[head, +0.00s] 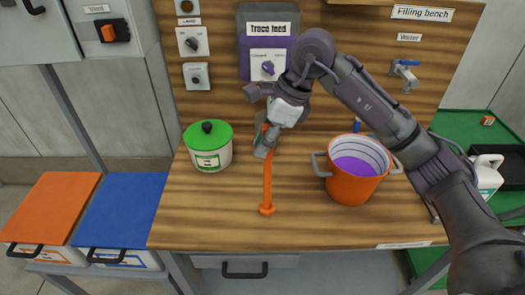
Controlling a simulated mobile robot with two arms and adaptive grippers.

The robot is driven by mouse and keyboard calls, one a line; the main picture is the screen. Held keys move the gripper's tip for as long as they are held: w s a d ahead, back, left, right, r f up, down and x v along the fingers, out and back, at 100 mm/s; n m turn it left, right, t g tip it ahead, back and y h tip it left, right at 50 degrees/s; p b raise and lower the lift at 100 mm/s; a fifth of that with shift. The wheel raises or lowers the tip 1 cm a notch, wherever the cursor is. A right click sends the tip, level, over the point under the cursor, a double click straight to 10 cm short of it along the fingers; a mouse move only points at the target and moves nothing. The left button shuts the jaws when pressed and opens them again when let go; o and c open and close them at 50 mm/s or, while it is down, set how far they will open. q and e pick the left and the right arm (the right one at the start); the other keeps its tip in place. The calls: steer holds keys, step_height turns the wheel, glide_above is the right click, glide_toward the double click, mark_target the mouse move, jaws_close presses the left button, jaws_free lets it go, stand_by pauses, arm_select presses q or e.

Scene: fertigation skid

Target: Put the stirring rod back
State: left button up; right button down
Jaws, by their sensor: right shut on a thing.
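The orange stirring rod (267,184) hangs roughly upright over the wooden bench, left of the orange bucket. Its lower end has a small round foot; I cannot tell whether the foot touches the bench top. My right gripper (266,138) is shut on the rod's upper part and hides some of it. The orange bucket (349,188) has two grey handles and holds purple liquid. My left gripper is not in view.
A white pot with a green lid (208,136) stands left of the rod. Behind my gripper is the purple and grey Trace feed panel (257,47). A water tap (405,72) is on the back board. An orange-lidded box (49,207) and a blue-lidded box (119,210) stand left of the bench.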

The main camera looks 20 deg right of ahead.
mark_target(267, 175)
step_height(267, 175, down, 4)
steer(key=shift+r+p, duration=0.1)
steer(key=shift+p, duration=0.65)
steer(key=shift+a+f+b, duration=0.1)
steer(key=shift+f+b, duration=0.25)
steer(key=shift+f, duration=0.05)
steer(key=c, duration=1)
jaws_free()
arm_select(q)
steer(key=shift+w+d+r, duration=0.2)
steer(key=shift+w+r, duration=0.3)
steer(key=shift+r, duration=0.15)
arm_select(e)
steer(key=shift+r, duration=0.1)
